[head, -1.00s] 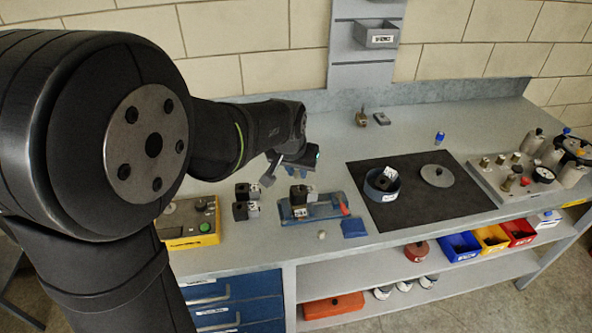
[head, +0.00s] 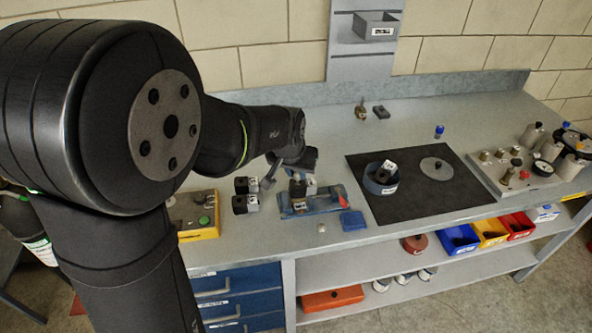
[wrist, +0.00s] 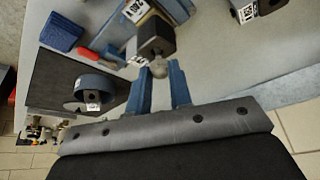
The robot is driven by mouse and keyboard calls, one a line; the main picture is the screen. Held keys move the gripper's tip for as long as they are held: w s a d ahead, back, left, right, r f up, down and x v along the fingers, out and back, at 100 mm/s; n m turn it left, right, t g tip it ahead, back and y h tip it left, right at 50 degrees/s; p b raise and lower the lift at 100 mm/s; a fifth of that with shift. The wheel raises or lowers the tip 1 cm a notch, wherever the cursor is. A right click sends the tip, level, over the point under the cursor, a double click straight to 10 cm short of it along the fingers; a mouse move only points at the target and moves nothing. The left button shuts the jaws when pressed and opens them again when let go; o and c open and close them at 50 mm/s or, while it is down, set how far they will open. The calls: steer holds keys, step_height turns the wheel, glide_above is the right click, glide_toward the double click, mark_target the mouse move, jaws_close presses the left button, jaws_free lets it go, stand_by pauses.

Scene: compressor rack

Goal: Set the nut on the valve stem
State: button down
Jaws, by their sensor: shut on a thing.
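A blue vise (head: 330,203) with a red handle stands on the bench. A dark valve block with a white label (head: 299,205) sits in it. In the wrist view a black block (wrist: 155,33) lies just beyond my fingertips. My gripper (wrist: 160,76) has blue fingers shut on a small rounded greyish piece (wrist: 159,68), which looks like the nut. The piece appears in front of the block; I cannot tell whether it touches a stem, which is hidden. In the head view my gripper (head: 297,172) is over the vise, its fingertips mostly hidden.
Dark labelled blocks (head: 245,203) stand left of the vise. A blue pad (head: 353,220) and a small pale piece (head: 321,228) lie near the front edge. A dark mat (head: 420,205) to the right holds a blue ring-shaped container (head: 380,186) and a grey disc (head: 436,168).

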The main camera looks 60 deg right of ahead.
steer(key=shift+f, duration=0.25)
steer(key=shift+f, duration=0.35)
steer(key=shift+f, duration=0.3)
stand_by(0.4)
steer(key=c, duration=0.8)
jaws_free()
steer(key=shift+r, duration=0.1)
steer(key=shift+r, duration=3.45)
